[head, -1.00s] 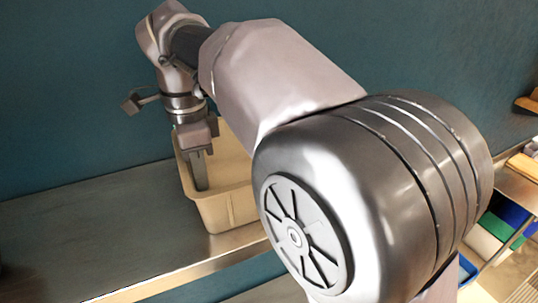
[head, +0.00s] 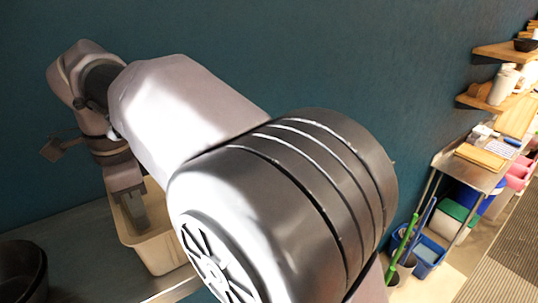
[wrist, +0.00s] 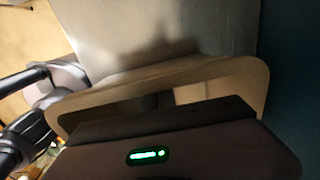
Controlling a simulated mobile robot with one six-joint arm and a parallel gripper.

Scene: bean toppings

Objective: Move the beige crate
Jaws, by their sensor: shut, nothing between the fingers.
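The beige crate (head: 155,254) stands on the metal counter against the teal wall, at the lower left of the head view. My arm hides part of its right side. My gripper (head: 141,224) points down with its fingers inside the open crate, near the left wall. The fingers are shut with nothing between them. In the wrist view the crate's pale rim (wrist: 170,78) frames the gripper's dark body. Whether the fingers touch the crate's floor or wall cannot be told.
At the right are a metal table (head: 480,172), a blue bucket (head: 425,258) with green and blue handles, and wooden shelves (head: 500,100). Open floor (head: 445,285) lies at lower right.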

